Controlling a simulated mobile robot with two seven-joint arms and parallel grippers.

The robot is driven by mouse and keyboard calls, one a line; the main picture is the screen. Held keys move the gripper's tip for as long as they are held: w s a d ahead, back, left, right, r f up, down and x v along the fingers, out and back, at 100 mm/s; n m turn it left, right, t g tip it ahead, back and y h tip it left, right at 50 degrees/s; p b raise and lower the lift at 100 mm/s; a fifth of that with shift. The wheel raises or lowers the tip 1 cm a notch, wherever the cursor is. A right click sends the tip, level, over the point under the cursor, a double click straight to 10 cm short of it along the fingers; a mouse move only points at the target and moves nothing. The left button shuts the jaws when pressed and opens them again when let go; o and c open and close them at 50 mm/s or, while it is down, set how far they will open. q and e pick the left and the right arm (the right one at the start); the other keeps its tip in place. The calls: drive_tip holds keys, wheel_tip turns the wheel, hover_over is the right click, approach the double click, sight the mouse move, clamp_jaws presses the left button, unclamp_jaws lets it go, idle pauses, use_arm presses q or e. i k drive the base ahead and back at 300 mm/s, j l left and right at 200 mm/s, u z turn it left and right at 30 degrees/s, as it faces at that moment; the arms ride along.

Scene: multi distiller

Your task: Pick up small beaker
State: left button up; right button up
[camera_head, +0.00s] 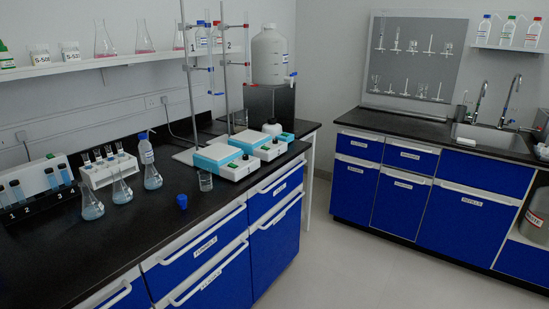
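A small clear glass beaker (205,181) stands upright on the black bench top (165,225), near its front edge. It is in front of the white and teal hotplate stirrers and looks empty, though it is too small to be sure. No gripper touches it. Neither of my grippers shows in the head view.
A blue cap-like object (182,202) sits left of the beaker, close to it. Flasks (153,176) with pale blue liquid stand further left. Two hotplates (216,158) with tall stands (190,90) are behind the beaker. The front left bench top is clear.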

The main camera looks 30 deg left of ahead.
sight(205, 176)
drive_tip(key=i+u, duration=0.25)
drive_tip(key=i, duration=0.25)
drive_tip(key=i+l+u, duration=0.3)
drive_tip(key=i, duration=0.2)
drive_tip(key=i+l+u, duration=0.1)
drive_tip(key=i+u, duration=0.35)
drive_tip(key=i+l+u, duration=0.2)
drive_tip(key=u, duration=0.25)
drive_tip(key=i+l+u, duration=0.2)
drive_tip(key=u, duration=0.3)
drive_tip(key=i+l+u, duration=0.15)
drive_tip(key=u, duration=0.3)
drive_tip(key=i+l+u, duration=0.1)
drive_tip(key=l+u, duration=0.2)
drive_tip(key=u, duration=0.15)
drive_tip(key=i+l+u, duration=0.1)
drive_tip(key=l+u, duration=0.35)
drive_tip(key=i+l+u, duration=0.1)
drive_tip(key=l+u, duration=0.55)
